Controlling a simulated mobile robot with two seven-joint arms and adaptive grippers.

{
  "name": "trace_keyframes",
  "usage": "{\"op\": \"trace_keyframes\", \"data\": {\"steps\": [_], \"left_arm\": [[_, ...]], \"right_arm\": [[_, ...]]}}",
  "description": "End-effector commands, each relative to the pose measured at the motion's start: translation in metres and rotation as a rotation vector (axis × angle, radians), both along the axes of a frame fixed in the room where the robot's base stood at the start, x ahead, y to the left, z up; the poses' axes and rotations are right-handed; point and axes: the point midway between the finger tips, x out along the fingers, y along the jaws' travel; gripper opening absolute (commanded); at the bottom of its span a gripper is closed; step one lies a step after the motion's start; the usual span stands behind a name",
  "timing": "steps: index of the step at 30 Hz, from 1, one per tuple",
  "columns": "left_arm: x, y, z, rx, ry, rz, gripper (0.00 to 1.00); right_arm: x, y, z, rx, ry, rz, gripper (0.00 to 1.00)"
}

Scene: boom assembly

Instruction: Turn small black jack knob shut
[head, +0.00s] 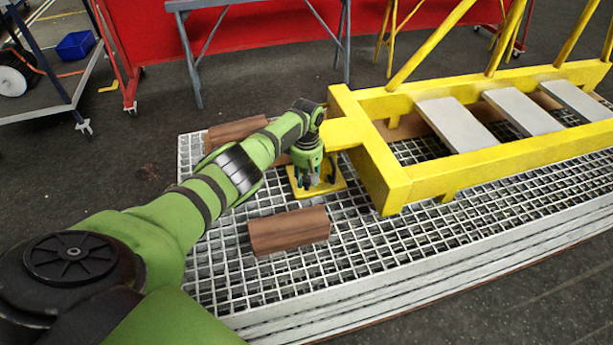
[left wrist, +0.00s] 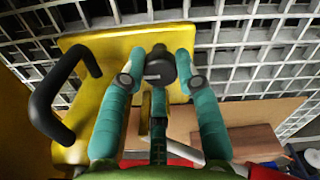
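The small black jack knob (left wrist: 160,68) shows in the left wrist view, between the two teal fingertips of my left gripper (head: 318,183). The fingertips lie close against both sides of the knob, with no clear gap. The jack's yellow base (head: 330,188) stands on the grating under the gripper in the head view. Its yellow plate also shows in the left wrist view (left wrist: 90,58), with a curved black handle (left wrist: 45,100) at the left. In the head view the gripper and wrist hide the knob. My right gripper is not in view.
The yellow boom frame (head: 395,180) stands just right of the jack, with grey plates across it. Brown wooden blocks (head: 290,231) (head: 236,131) lie on the metal grating (head: 375,265) in front of and behind my left arm. Blue-grey trestle legs (head: 190,65) stand behind.

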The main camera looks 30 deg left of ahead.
Motion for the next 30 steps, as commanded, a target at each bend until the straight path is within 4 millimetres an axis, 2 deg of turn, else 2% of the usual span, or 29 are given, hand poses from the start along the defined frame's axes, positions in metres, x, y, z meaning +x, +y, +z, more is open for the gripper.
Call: {"op": "trace_keyframes", "data": {"steps": [6,14,30], "left_arm": [[0.0,0.0,0.0,-0.001,0.001,-0.008,0.0],[0.0,-0.001,0.0,-0.001,0.001,-0.1,0.0],[0.0,-0.001,0.0,-0.002,0.001,-0.573,0.0]], "right_arm": [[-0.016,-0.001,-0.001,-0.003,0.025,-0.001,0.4],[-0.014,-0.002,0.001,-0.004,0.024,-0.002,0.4],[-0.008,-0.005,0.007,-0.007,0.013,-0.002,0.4]]}}
